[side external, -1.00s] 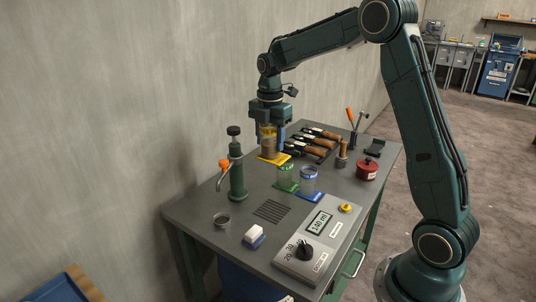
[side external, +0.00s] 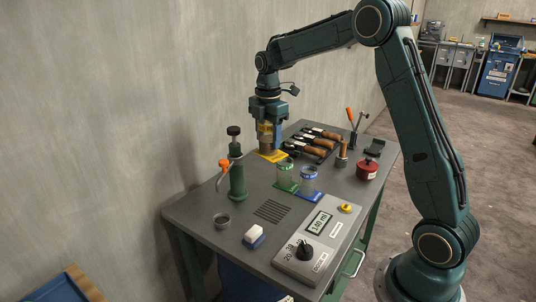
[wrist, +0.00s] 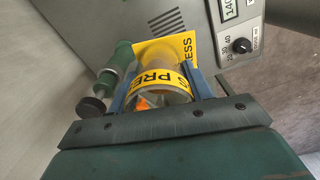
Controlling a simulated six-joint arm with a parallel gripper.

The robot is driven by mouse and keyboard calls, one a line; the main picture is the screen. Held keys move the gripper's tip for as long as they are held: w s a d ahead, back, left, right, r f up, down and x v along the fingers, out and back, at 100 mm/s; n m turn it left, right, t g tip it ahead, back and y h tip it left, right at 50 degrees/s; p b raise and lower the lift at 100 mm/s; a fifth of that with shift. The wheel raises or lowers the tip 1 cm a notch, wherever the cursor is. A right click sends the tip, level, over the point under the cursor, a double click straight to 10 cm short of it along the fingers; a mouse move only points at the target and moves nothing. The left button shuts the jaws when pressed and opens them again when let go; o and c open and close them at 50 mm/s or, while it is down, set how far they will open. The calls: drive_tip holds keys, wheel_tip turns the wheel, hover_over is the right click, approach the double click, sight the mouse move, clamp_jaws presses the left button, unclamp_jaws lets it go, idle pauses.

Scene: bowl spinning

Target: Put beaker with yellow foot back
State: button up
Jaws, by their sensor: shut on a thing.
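The beaker with yellow foot (side external: 265,147) is clear, with a yellow band and something brownish in its lower part. My gripper (side external: 266,138) points down at the back of the bench and is shut around the beaker's upper part. The yellow square foot (side external: 274,156) shows below it. In the wrist view, the beaker (wrist: 165,82) lies between the fingers of my gripper (wrist: 168,95), and its yellow band carries black letters. The yellow square (wrist: 172,48) shows beyond it. Whether the foot touches the bench top is hard to tell.
A beaker with green foot (side external: 285,176) and one with blue foot (side external: 309,182) stand in front to the right. A green hand press (side external: 236,178) stands left. Brown-handled tools (side external: 315,143) lie to the right. A control box (side external: 318,246) sits at the front edge.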

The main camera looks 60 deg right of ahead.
drive_tip(key=w+d+m, duration=0.1)
drive_tip(key=m, duration=0.1)
drive_tip(key=w+d+m, duration=0.1)
drive_tip(key=m, duration=0.1)
drive_tip(key=shift+w+r, duration=0.2)
drive_tip(key=w+d+m, duration=0.4)
drive_tip(key=d+m, duration=0.1)
drive_tip(key=m, duration=0.9)
drive_tip(key=w+d+m, duration=0.4)
drive_tip(key=d+m, duration=0.2)
drive_tip(key=m, duration=0.9)
drive_tip(key=shift+w+d+f+m, duration=0.15)
drive_tip(key=shift+d+m, duration=0.1)
drive_tip(key=shift+m, duration=0.05)
wheel_tip(320, 180, down, 20)
idle(0.3)
drive_tip(key=shift+f, duration=0.15)
